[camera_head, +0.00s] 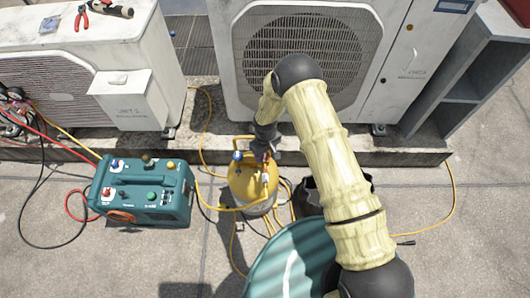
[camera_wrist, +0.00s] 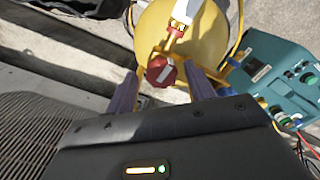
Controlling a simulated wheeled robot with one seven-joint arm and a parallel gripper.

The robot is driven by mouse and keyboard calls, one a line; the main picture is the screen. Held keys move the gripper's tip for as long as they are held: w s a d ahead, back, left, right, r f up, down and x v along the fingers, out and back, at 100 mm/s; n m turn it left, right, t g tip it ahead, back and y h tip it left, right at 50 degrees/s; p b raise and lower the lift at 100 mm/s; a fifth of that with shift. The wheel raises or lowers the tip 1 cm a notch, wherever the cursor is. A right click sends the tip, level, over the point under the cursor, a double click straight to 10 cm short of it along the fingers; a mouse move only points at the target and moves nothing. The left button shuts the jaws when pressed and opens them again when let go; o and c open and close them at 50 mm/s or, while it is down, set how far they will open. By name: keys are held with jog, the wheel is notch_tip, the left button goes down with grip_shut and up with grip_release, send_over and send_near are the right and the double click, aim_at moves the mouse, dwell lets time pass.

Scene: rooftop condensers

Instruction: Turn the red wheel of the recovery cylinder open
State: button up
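The recovery cylinder (camera_head: 248,184) stands upright, yellow on top and grey below, in front of the large condenser. It also shows in the wrist view (camera_wrist: 206,45). Its red wheel (camera_wrist: 161,71) has a pale bar across its face and sits between my two fingertips in the wrist view. My gripper (camera_wrist: 160,72) is open, one finger on each side of the wheel, with a visible gap on both sides. In the head view my gripper (camera_head: 266,148) is over the cylinder's top and largely hides the red wheel. A blue wheel (camera_head: 237,156) shows on the cylinder's left side.
A teal recovery machine (camera_head: 145,192) stands left of the cylinder. Yellow hoses (camera_head: 207,130) run around the cylinder. A dark bucket (camera_head: 308,200) and a teal round-topped object (camera_head: 290,265) stand close on the right and front. Condensers (camera_head: 310,50) line the back.

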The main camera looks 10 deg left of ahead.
aim_at(265, 155)
jog(key=shift+a+r, duration=0.1)
jog(key=shift+r, duration=0.05)
notch_tip(265, 155, up, 17)
jog(key=p, duration=0.2)
dwell(0.5)
jog(key=shift+r, duration=0.1)
dwell(0.3)
